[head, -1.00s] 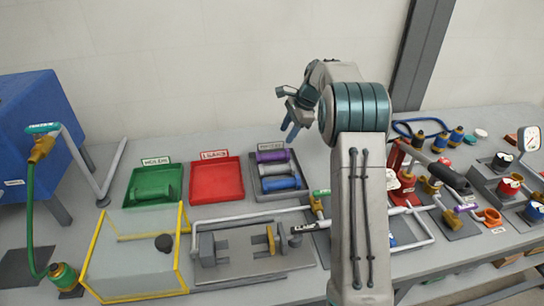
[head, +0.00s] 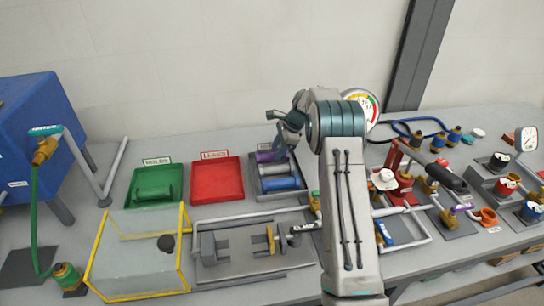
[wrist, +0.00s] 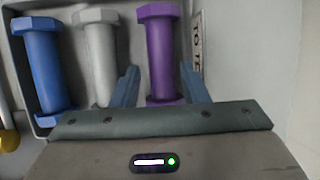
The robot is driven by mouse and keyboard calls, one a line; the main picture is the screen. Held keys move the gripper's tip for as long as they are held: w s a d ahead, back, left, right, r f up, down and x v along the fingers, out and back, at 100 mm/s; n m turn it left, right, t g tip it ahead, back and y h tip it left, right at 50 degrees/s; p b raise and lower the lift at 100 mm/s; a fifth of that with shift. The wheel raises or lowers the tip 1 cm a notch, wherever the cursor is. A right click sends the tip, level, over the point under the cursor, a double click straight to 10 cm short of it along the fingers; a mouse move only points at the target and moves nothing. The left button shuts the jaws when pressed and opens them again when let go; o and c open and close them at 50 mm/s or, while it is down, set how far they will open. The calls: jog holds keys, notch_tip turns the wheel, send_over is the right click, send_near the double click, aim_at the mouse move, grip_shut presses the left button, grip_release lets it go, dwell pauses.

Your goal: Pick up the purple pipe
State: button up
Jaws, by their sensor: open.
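The purple pipe (wrist: 160,58) has a hexagonal flange at each end and lies in a grey tray (wrist: 12,52), the outermost of three pipes. In the head view the purple pipe (head: 266,157) is at the back of the tray, partly hidden by my gripper. My gripper (wrist: 159,80) is open in the wrist view, with one blue finger on each side of the purple pipe's near end. The gripper (head: 277,145) is over the back of the tray in the head view. I cannot tell whether the fingers touch the pipe.
A white-grey pipe (wrist: 98,55) lies close beside the left finger, with a blue pipe (wrist: 42,65) beyond it. A red tray (head: 217,182) and a green tray (head: 153,185) stand to the left. A labelled plate (wrist: 197,48) stands close on the right.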

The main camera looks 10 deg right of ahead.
aim_at(274, 154)
jog(key=x, duration=0.3)
jog(key=shift+w+a+f+p, duration=0.1)
jog(key=shift+a+f+p, duration=0.15)
jog(key=shift+f+p, duration=0.1)
jog(key=c, duration=0.7)
jog(key=shift+r, duration=0.1)
grip_shut()
jog(key=shift+r, duration=0.1)
